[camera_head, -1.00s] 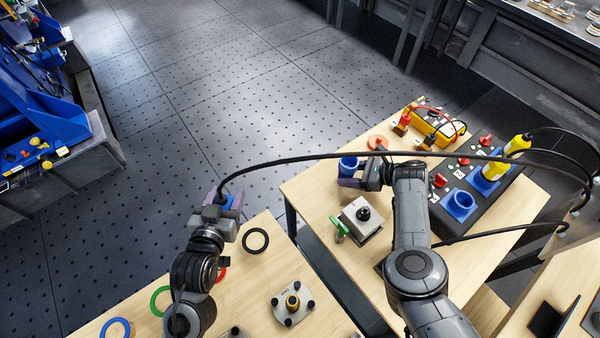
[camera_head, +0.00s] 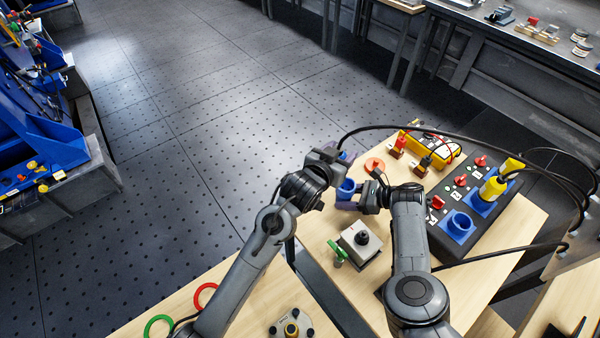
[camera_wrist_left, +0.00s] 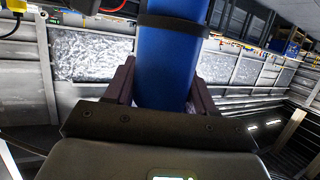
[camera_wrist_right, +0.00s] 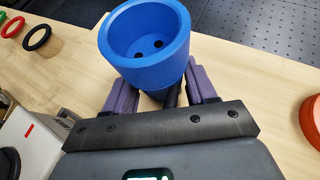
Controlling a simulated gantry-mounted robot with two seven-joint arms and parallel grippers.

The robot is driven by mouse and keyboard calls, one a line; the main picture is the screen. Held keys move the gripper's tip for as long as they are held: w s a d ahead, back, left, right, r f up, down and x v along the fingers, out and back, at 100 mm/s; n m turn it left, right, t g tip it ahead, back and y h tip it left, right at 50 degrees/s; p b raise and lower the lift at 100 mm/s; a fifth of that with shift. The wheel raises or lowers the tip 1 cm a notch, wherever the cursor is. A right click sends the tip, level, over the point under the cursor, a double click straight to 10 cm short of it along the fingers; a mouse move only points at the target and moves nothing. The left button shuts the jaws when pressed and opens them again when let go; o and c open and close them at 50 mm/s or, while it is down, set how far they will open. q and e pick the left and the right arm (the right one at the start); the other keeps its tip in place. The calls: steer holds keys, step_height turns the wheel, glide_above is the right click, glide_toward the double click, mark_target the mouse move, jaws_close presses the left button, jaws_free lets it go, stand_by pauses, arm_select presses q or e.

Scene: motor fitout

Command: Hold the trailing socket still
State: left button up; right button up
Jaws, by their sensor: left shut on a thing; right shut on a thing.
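The trailing socket is a blue round cup (camera_head: 346,188) with dark holes inside, and its open end faces up in the right wrist view (camera_wrist_right: 146,42). My right gripper (camera_head: 350,206) is shut on it, with the purple fingers on either side of its lower part (camera_wrist_right: 160,92). My left gripper (camera_head: 343,155) is shut on a blue cylindrical plug (camera_wrist_left: 168,65) with a dark band. The left gripper is just above and behind the socket in the head view, and the plug is mostly hidden there. A black cable (camera_head: 430,130) runs from the left gripper towards the right.
A dark panel (camera_head: 440,238) with blue sockets, yellow plugs and red knobs stands right of my right arm. A grey box with a black knob (camera_head: 361,239) sits in front of the socket. A yellow meter (camera_head: 430,148) and an orange disc (camera_head: 374,164) lie behind.

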arm_select(q)
steer(key=shift+m+g+h, duration=0.3)
steer(key=shift+m+h, duration=0.2)
steer(key=shift+h, duration=0.1)
steer(key=d, duration=0.1)
steer(key=w+d+r, duration=0.1)
steer(key=d, duration=0.1)
steer(key=d+r, duration=0.1)
steer(key=shift+w+d+r, duration=0.15)
steer(key=shift+w+d, duration=0.05)
steer(key=shift+w, duration=0.1)
steer(key=shift+f, duration=2.9)
steer(key=shift+f, duration=2.05)
steer(key=o, duration=1.2)
steer(key=shift+f, duration=0.1)
steer(key=shift+s, duration=0.2)
steer(key=v, duration=1.2)
steer(key=shift+w+a, duration=0.15)
steer(key=shift+w, duration=0.05)
